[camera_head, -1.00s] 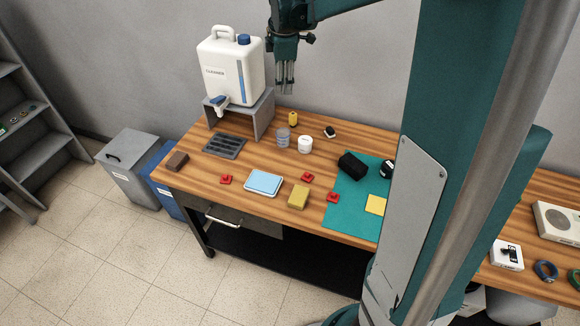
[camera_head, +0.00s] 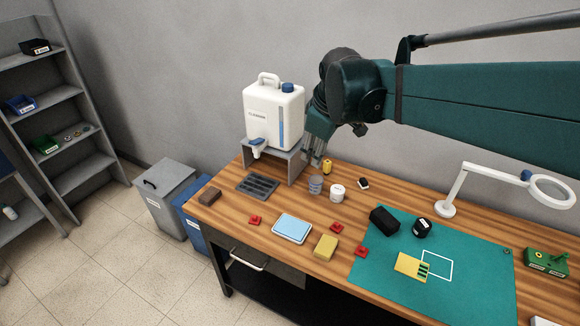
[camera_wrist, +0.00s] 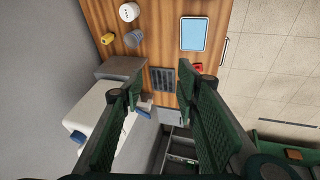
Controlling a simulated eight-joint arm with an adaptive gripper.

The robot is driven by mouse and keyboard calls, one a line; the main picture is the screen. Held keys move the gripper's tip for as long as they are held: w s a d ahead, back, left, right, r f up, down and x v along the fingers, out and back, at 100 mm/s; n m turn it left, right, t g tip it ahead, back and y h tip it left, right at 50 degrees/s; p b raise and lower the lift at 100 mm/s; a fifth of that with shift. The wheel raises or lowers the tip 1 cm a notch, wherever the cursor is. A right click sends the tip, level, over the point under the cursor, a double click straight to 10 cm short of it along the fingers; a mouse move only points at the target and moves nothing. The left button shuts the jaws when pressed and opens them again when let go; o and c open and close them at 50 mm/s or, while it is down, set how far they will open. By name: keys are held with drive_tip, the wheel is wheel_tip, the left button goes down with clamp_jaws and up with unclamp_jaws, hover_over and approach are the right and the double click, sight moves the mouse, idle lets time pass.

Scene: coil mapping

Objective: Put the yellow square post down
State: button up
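A small upright yellow piece (camera_head: 327,166) stands on the wooden table near the back, right of the grey stand; it looks like the yellow post, but its square shape is too small to confirm. It also shows in the wrist view (camera_wrist: 107,38), at the upper left, away from my fingers. My gripper (camera_head: 313,152) hangs above the table's back, beside the cleaner jug. In the wrist view my gripper (camera_wrist: 160,84) has its green fingers wide apart with nothing held between them.
The white cleaner jug (camera_head: 273,112) stands on a grey stand (camera_head: 297,168) close to my gripper. A grey cup (camera_head: 315,184), a white jar (camera_head: 337,192) and a dark slotted tray (camera_head: 257,185) are near. A yellow block (camera_head: 326,247) and teal mat (camera_head: 470,275) lie further forward and right.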

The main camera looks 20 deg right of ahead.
drive_tip(key=s+a+f+m+t, duration=0.1)
drive_tip(key=s+a+m, duration=0.1)
drive_tip(key=s, duration=0.4)
drive_tip(key=s+a+f+m, duration=0.2)
drive_tip(key=s+m, duration=0.1)
drive_tip(key=s, duration=0.4)
drive_tip(key=s+a+f+m+t, duration=0.1)
drive_tip(key=s+a+f+m, duration=0.1)
drive_tip(key=s, duration=0.4)
drive_tip(key=shift+s+f+m+t, duration=0.2)
drive_tip(key=shift+m+t, duration=0.1)
drive_tip(key=shift+m, duration=0.3)
